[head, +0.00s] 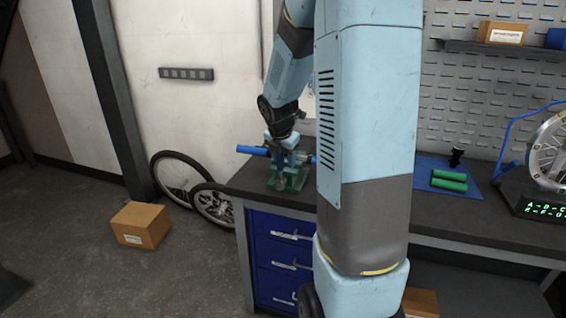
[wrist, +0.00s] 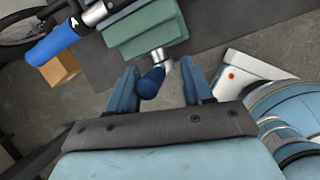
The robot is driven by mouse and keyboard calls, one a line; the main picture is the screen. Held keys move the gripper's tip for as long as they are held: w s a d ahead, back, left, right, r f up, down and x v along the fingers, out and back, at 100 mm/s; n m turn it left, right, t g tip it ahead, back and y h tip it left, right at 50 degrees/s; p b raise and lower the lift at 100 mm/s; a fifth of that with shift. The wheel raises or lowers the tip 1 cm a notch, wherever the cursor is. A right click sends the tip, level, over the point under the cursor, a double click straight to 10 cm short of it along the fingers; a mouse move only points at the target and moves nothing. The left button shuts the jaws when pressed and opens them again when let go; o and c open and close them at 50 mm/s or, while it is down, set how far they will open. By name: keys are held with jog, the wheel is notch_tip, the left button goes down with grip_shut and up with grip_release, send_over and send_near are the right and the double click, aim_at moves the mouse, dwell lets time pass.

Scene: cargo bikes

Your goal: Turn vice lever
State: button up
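The green vice (head: 290,174) stands on the left end of the workbench, with a blue tube (head: 252,150) lying across it. In the wrist view the vice (wrist: 145,28) is at the top and the tube (wrist: 52,44) is at upper left. The lever's dark blue knob (wrist: 150,84) sits on a silver metal joint below the vice. My gripper (wrist: 160,68) is open, with the knob between its fingers, closer to the left one. A gap shows at the right finger; contact on the left is unclear. In the head view my gripper (head: 284,150) is over the vice and hides part of it.
The workbench (head: 480,232) has blue drawers (head: 290,262) below the vice. Green grips (head: 449,181) lie on a blue mat to the right, near a wheel in a stand (head: 550,150). A cardboard box (head: 141,226) and wheels (head: 180,178) are on the floor at left.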

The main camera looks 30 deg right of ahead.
jog(key=v, duration=1.1)
jog(key=shift+a+r, duration=0.2)
jog(key=shift+r, duration=0.05)
jog(key=shift+s, duration=0.1)
jog(key=s+a+r+m+y, duration=0.1)
jog(key=s+a+m, duration=0.3)
jog(key=s+m, duration=0.3)
jog(key=s+a+r+m+t+y, duration=0.1)
jog(key=s+a+m, duration=0.3)
jog(key=s+m, duration=0.4)
jog(key=s+a+r+m+t, duration=0.1)
jog(key=s+a+r+m, duration=0.1)
jog(key=s+a+m, duration=0.3)
jog(key=s+m, duration=0.2)
jog(key=m, duration=0.1)
jog(key=shift+s+r+m+y, duration=0.15)
jog(key=shift+r+m+y, duration=0.15)
jog(key=shift+r+y, duration=0.1)
